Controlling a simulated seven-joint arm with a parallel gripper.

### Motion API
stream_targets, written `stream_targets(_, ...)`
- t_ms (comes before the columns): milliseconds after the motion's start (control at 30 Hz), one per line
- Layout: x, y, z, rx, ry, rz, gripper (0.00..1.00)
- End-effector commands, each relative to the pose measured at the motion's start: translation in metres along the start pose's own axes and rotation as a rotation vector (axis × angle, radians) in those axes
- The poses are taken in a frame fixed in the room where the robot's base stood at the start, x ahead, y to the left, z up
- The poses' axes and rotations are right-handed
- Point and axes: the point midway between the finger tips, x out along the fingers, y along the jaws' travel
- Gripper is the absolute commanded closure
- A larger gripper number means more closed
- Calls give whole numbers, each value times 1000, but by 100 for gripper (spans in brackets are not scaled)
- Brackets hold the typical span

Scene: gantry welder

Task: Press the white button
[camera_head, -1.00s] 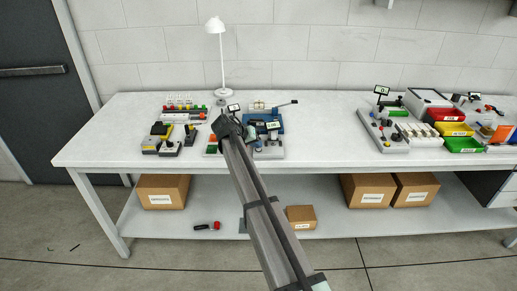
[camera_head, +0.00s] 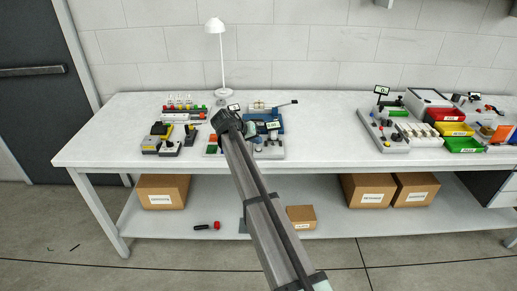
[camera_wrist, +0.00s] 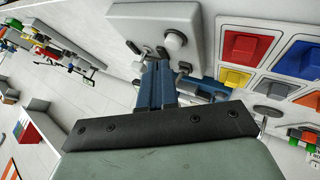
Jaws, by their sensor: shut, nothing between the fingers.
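In the wrist view a round white button (camera_wrist: 174,41) sticks up from a pale grey-white housing (camera_wrist: 130,20). My gripper (camera_wrist: 165,66) is shut and empty, with its fingertips just below the button in the picture. A small gap seems to show between tips and button, but I cannot tell whether they touch. In the head view my gripper (camera_head: 227,122) is over the left group of devices on the bench. The button cannot be made out there, where my arm covers part of the group.
In the wrist view a panel with red (camera_wrist: 242,47), blue (camera_wrist: 297,58) and yellow (camera_wrist: 236,77) buttons lies right of the housing. In the head view a white lamp (camera_head: 217,60) stands behind. Bare bench (camera_head: 320,125) lies between the two device groups.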

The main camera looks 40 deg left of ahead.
Motion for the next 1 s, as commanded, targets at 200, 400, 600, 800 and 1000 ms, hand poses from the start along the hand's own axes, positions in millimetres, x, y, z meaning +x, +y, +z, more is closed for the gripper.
stream_targets(200,-10,7,-7,1,0,0,100)
stream_targets(400,-21,15,-16,1,1,-1,100)
stream_targets(600,-31,23,-23,1,0,0,100)
stream_targets(800,-34,25,-25,0,0,0,100)
stream_targets(1000,-34,25,-24,0,0,0,100)
